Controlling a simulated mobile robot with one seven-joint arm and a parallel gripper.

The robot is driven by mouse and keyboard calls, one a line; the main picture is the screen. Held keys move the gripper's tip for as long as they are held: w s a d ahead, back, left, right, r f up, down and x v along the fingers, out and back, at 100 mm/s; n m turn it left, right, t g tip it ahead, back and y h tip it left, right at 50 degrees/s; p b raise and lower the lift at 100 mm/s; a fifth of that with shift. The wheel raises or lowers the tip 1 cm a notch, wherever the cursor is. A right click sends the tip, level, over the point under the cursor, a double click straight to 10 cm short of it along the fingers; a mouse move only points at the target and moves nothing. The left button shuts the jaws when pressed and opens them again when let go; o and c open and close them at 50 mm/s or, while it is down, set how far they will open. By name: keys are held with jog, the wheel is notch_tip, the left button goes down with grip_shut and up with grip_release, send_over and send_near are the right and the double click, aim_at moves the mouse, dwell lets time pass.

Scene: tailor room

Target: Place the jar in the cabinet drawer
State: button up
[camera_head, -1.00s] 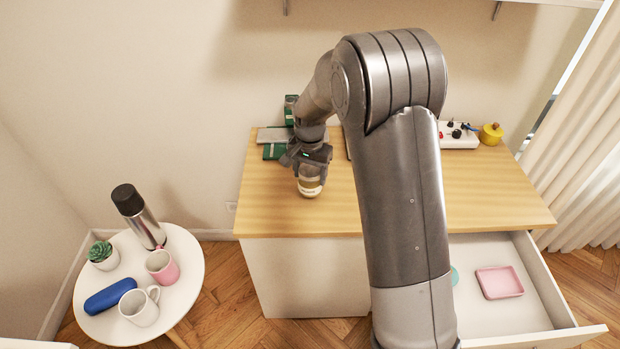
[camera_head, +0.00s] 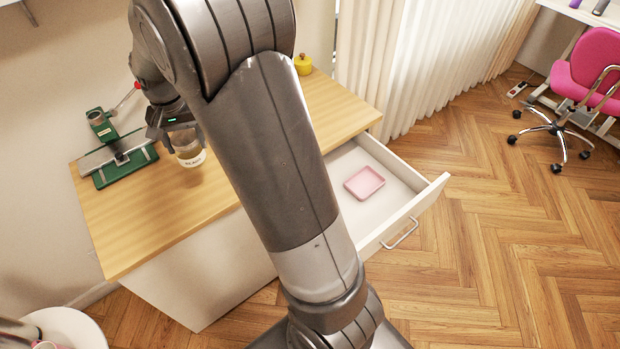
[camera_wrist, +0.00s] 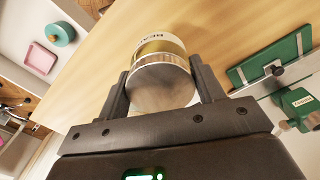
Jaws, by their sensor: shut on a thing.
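In the wrist view the jar (camera_wrist: 160,70) sits between the two fingers of my gripper (camera_wrist: 160,90). I cannot tell for sure whether its base is clear of the wood. The cabinet drawer (camera_head: 405,220) is pulled open at the right of the cabinet; my arm hides its left part. A pink tray (camera_head: 364,183) lies in it.
A green-and-grey tool (camera_head: 118,160) lies on the cabinet top (camera_head: 125,235), left of the jar. A yellow pot (camera_head: 303,64) stands at the back. In the wrist view a teal round thing (camera_wrist: 60,33) is in the drawer beside the tray. The drawer floor has bare room.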

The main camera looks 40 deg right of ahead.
notch_tip(320, 180, up, 5)
jog(key=shift+r, duration=0.1)
jog(key=s+d+m, duration=0.4)
jog(key=s+d, duration=0.2)
jog(key=d, duration=0.5)
jog(key=s+d+m, duration=0.3)
jog(key=s+d, duration=0.3)
jog(key=d, duration=0.4)
jog(key=s+d+m, duration=0.4)
jog(key=s+d, duration=0.1)
jog(key=s, duration=0.5)
jog(key=s+d+m, duration=0.4)
jog(key=s+d, duration=0.2)
jog(key=s, duration=0.3)
jog(key=shift+m, duration=0.3)
jog(key=shift+s+a+f, duration=0.1)
jog(key=shift+s+f, duration=0.05)
jog(key=shift+f, duration=7.95)
jog(key=shift+s+f, duration=0.1)
jog(key=shift+f, duration=8)
jog(key=shift+f, duration=0.15)
